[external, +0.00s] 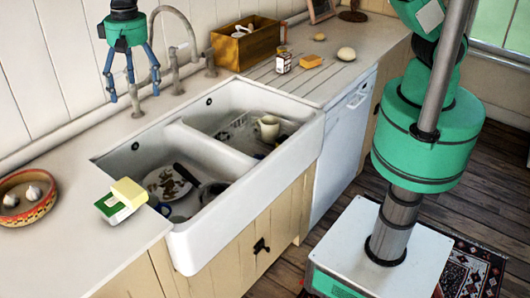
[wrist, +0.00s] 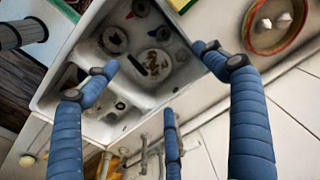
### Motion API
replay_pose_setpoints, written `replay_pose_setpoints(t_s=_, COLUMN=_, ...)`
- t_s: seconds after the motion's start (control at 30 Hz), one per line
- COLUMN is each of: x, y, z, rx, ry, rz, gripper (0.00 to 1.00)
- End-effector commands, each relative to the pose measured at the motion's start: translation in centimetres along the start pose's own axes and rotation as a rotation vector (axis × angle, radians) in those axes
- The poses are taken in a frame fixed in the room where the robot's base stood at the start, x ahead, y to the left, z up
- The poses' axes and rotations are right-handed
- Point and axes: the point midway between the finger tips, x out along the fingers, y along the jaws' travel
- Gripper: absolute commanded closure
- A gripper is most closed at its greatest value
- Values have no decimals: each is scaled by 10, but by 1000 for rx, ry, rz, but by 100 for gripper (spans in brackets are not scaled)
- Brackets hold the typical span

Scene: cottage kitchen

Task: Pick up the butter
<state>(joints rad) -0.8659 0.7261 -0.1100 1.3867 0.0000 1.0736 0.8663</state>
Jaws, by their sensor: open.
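The butter (external: 130,191) looks like a pale yellow block on a green and white wrapper or pack (external: 110,208). It lies on the counter at the near left corner of the sink in the external view. In the wrist view only a green and yellow edge of it (wrist: 181,4) shows at the top border. My gripper (external: 133,95) hangs fingers down, high near the wall behind the sink's left end, well apart from the butter. Its blue fingers (wrist: 160,75) are spread and empty in the wrist view.
The white double sink (external: 255,165) holds dishes, including a cream mug (external: 269,127). A patterned bowl with garlic (external: 24,198) stands left of the butter. The tap (external: 176,55) rises close to my gripper. A wooden box (external: 245,43) and an orange block (external: 311,61) are farther right.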

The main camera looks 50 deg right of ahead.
Motion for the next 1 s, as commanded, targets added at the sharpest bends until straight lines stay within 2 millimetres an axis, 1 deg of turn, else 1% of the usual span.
replay_pose_setpoints(t_s=0.03, x=12, y=-16, z=8, rx=-4, ry=-8, rz=7, gripper=16)
replay_pose_setpoints(t_s=0.2, x=50, y=-62, z=34, rx=-4, ry=-25, rz=26, gripper=16)
replay_pose_setpoints(t_s=0.3, x=70, y=-83, z=48, rx=-3, ry=-33, rz=36, gripper=16)
replay_pose_setpoints(t_s=0.4, x=84, y=-97, z=58, rx=-2, ry=-38, rz=43, gripper=16)
replay_pose_setpoints(t_s=0.5, x=92, y=-106, z=65, rx=-1, ry=-41, rz=47, gripper=16)
replay_pose_setpoints(t_s=0.6, x=96, y=-109, z=68, rx=0, ry=-42, rz=50, gripper=16)
replay_pose_setpoints(t_s=1.0, x=98, y=-109, z=69, rx=0, ry=-43, rz=50, gripper=16)
